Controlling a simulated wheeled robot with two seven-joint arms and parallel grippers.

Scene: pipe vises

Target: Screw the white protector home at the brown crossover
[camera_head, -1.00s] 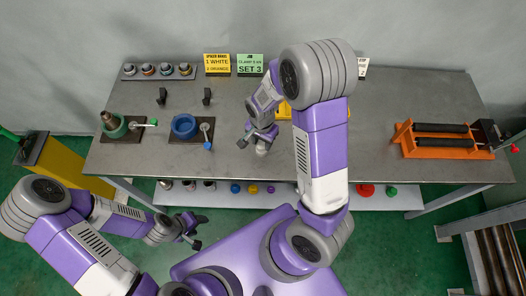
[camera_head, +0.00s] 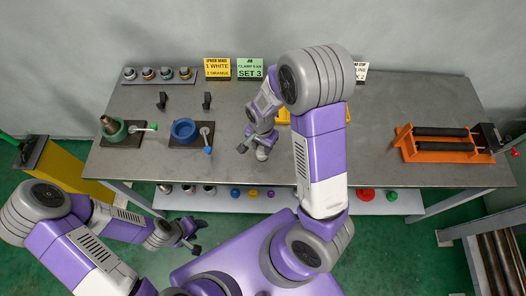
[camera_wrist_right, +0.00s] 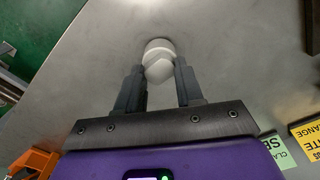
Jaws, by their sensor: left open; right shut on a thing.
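My right gripper (camera_head: 254,147) is shut on the white protector (camera_head: 262,155), over the middle front of the bench. The right wrist view shows the white, rounded protector (camera_wrist_right: 160,60) between the two fingertips (camera_wrist_right: 158,76). I cannot tell its exact height above the bench. The brown crossover (camera_head: 109,124) stands tilted in the green vise (camera_head: 116,138) at the bench's left end, well away from my right gripper. My left gripper (camera_head: 192,235) is open and empty, low in front of the bench.
A blue vise (camera_head: 185,131) stands between the green vise and my right gripper. A rack (camera_head: 130,78) of several protectors lies behind. An orange roller stand (camera_head: 437,143) is at right. My right arm hides part of a yellow item (camera_head: 284,114). The shelf below holds several small parts.

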